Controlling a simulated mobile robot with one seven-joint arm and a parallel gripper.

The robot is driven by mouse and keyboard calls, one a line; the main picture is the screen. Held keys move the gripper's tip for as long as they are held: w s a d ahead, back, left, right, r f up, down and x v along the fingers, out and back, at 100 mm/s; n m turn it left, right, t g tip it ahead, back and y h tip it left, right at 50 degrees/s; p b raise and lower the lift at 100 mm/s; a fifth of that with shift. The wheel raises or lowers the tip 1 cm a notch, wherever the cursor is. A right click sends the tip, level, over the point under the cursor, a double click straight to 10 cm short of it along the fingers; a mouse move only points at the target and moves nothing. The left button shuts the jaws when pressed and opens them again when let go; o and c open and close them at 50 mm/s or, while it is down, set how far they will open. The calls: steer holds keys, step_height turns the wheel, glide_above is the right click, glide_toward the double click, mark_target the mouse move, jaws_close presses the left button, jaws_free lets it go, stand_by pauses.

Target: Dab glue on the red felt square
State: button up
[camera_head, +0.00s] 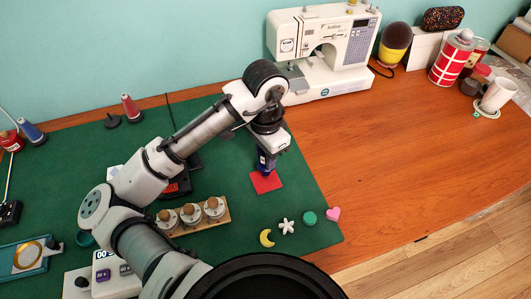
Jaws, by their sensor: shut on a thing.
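The red felt square (272,186) lies flat on the green mat (310,215), near the mat's right side. My gripper (267,157) points down over the square's upper left part. It is shut on a small dark blue item, probably the glue; my gripper and the item's small size leave its shape unclear. The item's lower end is at or just above the felt. I cannot tell whether they touch. No glue shows on the visible part of the square.
A wooden holder with several corked jars (191,214) stands left of the square. Small shapes lie in front: a yellow moon (266,238), a white flower (287,227), a green disc (309,218), a pink heart (333,214). A sewing machine (325,60) stands behind.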

steer(key=shift+f, duration=0.35)
stand_by(0.6)
stand_by(0.6)
step_height(320, 180, up, 6)
steer(key=p, duration=0.6)
steer(key=shift+r, duration=0.1)
